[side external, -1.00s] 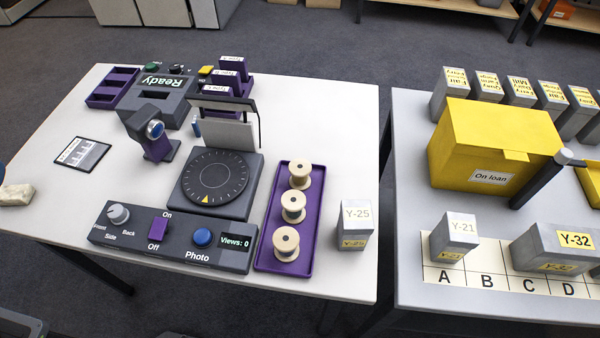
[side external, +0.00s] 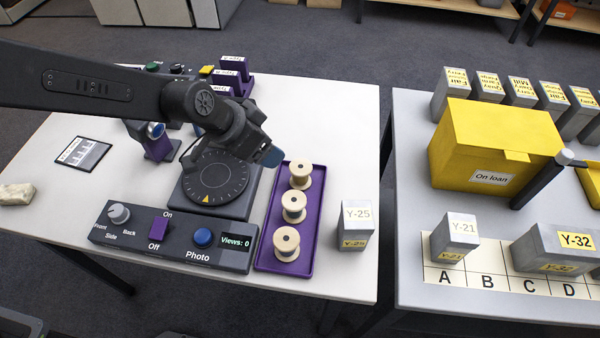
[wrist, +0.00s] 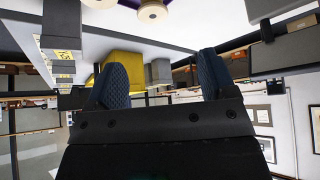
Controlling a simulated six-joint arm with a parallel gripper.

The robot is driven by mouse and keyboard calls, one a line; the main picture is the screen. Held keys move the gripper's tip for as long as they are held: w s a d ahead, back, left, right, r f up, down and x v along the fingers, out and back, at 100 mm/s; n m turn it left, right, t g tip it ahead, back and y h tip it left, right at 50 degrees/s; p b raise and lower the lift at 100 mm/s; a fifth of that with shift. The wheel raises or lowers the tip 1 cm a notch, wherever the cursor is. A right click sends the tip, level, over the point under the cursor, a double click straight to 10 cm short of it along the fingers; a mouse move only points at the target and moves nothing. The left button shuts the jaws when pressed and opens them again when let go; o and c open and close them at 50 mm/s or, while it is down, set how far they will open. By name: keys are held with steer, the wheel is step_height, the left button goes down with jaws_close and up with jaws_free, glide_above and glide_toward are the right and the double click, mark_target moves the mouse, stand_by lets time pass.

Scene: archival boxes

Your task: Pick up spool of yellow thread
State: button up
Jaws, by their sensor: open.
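Three pale wooden spools stand in a row on a long purple tray (side external: 268,240): a far one (side external: 300,174), a middle one (side external: 293,207) and a near one (side external: 286,243). I see no yellow thread on them; they look bare from here. My gripper (side external: 270,156) is above the turntable, just left of the far spool, and touches none of them. In the wrist view my gripper (wrist: 160,80) has its two blue fingers apart with nothing between them. Part of a spool (wrist: 152,12) shows at the top of that view.
A dark turntable (side external: 215,176) is left of the tray, with a control panel (side external: 175,237) in front showing "Views: 0". A grey Y-25 box (side external: 356,225) stands right of the tray. A yellow "On loan" box (side external: 490,145) is on the right table. The left tabletop's front-left is mostly clear.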

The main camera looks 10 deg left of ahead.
mark_target(297, 168)
steer(key=x, duration=0.6)
steer(key=s+x, duration=0.1)
steer(key=x, duration=0.2)
steer(key=shift+w+d+f, duration=0.15)
steer(key=shift+d+f, duration=0.15)
steer(key=shift+d, duration=0.1)
steer(key=shift+x, duration=3.1)
steer(key=shift+f, duration=0.1)
steer(key=shift+c, duration=0.2)
steer(key=c, duration=0.8)
steer(key=shift+c, duration=0.2)
